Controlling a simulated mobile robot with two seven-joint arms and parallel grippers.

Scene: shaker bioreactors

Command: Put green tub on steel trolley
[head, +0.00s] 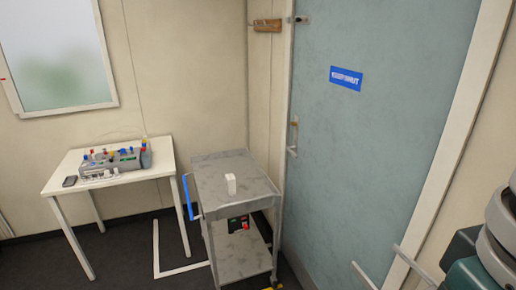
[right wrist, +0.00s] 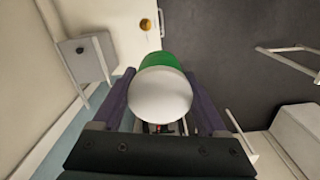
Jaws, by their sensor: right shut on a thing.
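The green tub (right wrist: 160,61) shows in the right wrist view, its round white end (right wrist: 160,97) facing the camera. My right gripper (right wrist: 160,92) is shut on the tub, with a finger on each side of it. The steel trolley (head: 234,198) stands in the lower middle of the head view, beside the door, with a grey top and a blue handle at its left. The tub is not in the head view, and the trolley is apart from it. My left gripper is in neither view.
A white table (head: 61,169) with equipment (head: 112,160) stands left. A blue-grey door (head: 375,130) is at right.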

